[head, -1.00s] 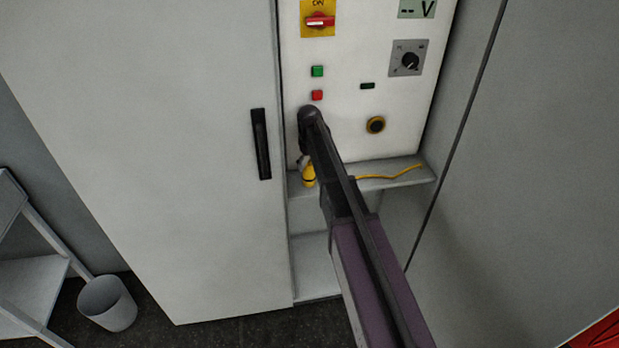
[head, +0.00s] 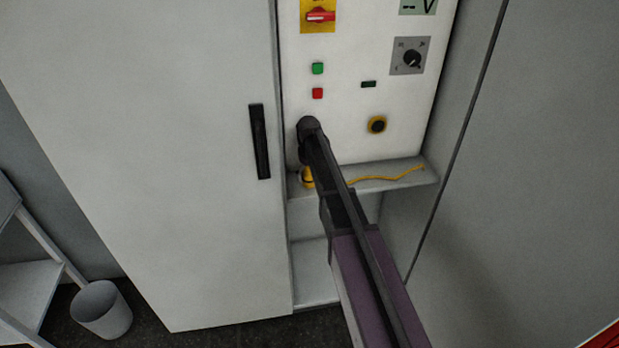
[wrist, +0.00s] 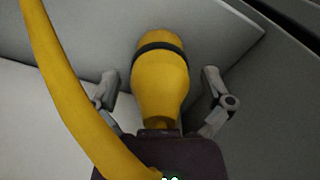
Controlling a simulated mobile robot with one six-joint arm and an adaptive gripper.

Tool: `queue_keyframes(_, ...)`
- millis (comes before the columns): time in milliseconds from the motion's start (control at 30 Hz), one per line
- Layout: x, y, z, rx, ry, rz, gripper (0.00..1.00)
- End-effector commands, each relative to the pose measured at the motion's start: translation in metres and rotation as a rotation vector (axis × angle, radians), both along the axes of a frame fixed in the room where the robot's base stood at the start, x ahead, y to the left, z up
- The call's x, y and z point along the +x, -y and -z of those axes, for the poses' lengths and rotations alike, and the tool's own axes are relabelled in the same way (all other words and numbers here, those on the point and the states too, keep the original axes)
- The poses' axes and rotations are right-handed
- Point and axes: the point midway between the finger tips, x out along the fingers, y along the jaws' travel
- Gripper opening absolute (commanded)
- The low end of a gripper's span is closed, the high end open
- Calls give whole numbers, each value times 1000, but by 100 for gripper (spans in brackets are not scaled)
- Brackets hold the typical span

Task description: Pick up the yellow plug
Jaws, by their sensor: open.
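The yellow plug (wrist: 160,80) with a black band stands in the middle of the wrist view. In the head view the yellow plug (head: 307,178) shows at the left end of a grey shelf (head: 385,185), partly hidden by my arm. My gripper (wrist: 163,92) is open, with one finger on each side of the plug and a visible gap to each. A yellow cable (wrist: 72,100) crosses the left of the wrist view, close to the camera. In the head view the yellow cable (head: 385,179) lies along the shelf.
A cabinet door with a black handle (head: 260,141) is at left.

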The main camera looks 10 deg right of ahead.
Motion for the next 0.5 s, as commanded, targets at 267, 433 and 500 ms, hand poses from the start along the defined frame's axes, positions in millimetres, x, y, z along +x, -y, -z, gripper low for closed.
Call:
queue_keyframes(267, 0, 0, 0, 0, 0, 0, 100)
queue_keyframes(433, 0, 0, 0, 0, 0, 0, 52)
queue_keyframes(500, 0, 0, 0, 0, 0, 0, 32)
